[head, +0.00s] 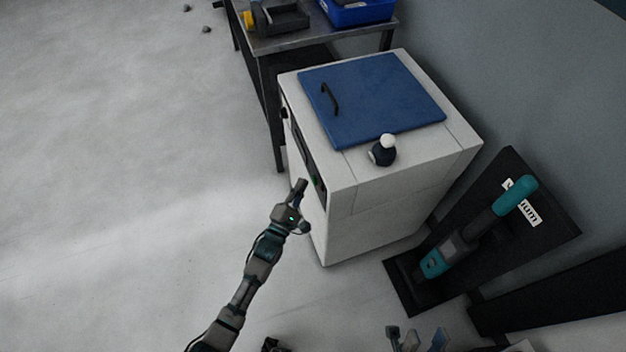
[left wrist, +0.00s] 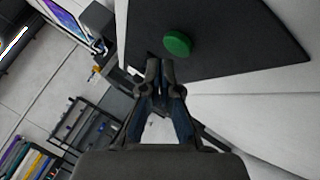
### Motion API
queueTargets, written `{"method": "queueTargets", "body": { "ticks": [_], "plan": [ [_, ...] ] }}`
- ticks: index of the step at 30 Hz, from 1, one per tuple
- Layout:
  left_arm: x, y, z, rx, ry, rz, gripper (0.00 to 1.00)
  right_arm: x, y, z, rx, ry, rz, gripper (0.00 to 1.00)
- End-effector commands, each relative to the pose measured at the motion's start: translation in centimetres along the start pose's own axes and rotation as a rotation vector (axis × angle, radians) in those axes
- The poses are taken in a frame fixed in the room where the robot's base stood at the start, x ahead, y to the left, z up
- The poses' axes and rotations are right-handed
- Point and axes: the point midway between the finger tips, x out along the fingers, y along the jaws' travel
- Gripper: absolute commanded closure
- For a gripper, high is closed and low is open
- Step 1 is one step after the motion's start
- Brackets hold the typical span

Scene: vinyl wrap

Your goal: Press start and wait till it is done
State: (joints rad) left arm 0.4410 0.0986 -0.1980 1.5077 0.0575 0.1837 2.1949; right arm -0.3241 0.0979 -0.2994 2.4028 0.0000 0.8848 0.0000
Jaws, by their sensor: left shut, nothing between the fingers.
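A white cabinet machine (head: 385,205) with a blue lid (head: 385,95) stands in the middle of the head view. Its dark control panel (head: 305,155) is on the left face, with a small green button (head: 315,177) low on it. In the left wrist view the round green button (left wrist: 177,44) sits on the dark panel (left wrist: 235,35). My left gripper (head: 301,186) is shut and empty, its tips close to the panel beside the green button. In the left wrist view the gripper's fingertips (left wrist: 160,68) are just below the button; contact cannot be told. My right gripper is not clearly visible.
A metal table (head: 290,42) with a blue bin (head: 357,10) stands behind the machine. A small black-and-white object (head: 384,150) sits on the machine's top. A teal vacuum (head: 470,235) rests on a black stand at the right.

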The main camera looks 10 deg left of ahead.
Motion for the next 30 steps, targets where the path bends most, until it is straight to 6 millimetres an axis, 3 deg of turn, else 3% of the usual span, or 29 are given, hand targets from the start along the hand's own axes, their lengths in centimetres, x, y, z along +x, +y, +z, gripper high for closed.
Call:
{"method": "queueTargets", "body": {
  "ticks": [30],
  "plan": [
    [0.76, -0.52, 0.83, 0.001, 0.0, -0.001, 1.0, 0.17, -0.05, -0.13, 0.001, 0.003, 0.0, 0.6]
  ]
}}
